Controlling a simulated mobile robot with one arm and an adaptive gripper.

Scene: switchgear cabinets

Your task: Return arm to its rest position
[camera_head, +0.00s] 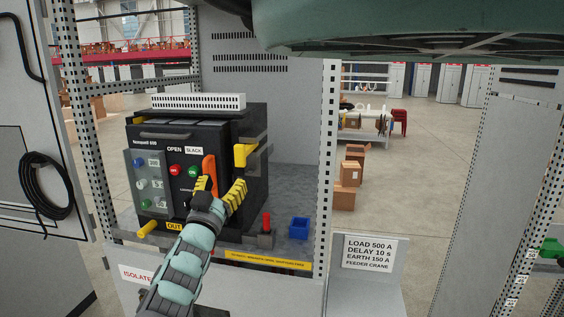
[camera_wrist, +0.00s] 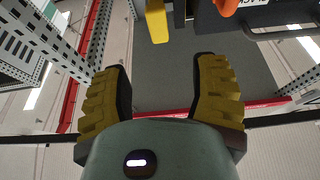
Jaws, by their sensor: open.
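My gripper (camera_head: 219,190) is at the end of my teal and grey arm, in front of the black breaker unit (camera_head: 255,170) in the head view. Its yellow ribbed fingers are spread, with nothing between them. In the wrist view my gripper (camera_wrist: 160,90) also shows its two fingers well apart. The orange handle (camera_head: 209,168) on the breaker's front is just behind the fingers in the head view. I cannot tell whether a finger touches the breaker. In the wrist view a yellow block (camera_wrist: 157,20) and an orange part (camera_wrist: 228,7) lie beyond the fingertips.
The breaker stands inside an open cabinet with a perforated post (camera_head: 328,150) to its right. A blue bin (camera_head: 299,228) and a red-topped peg (camera_head: 266,222) are on the cabinet floor. An open door (camera_head: 35,130) with a coiled black cable is left. Cartons (camera_head: 350,172) stand behind.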

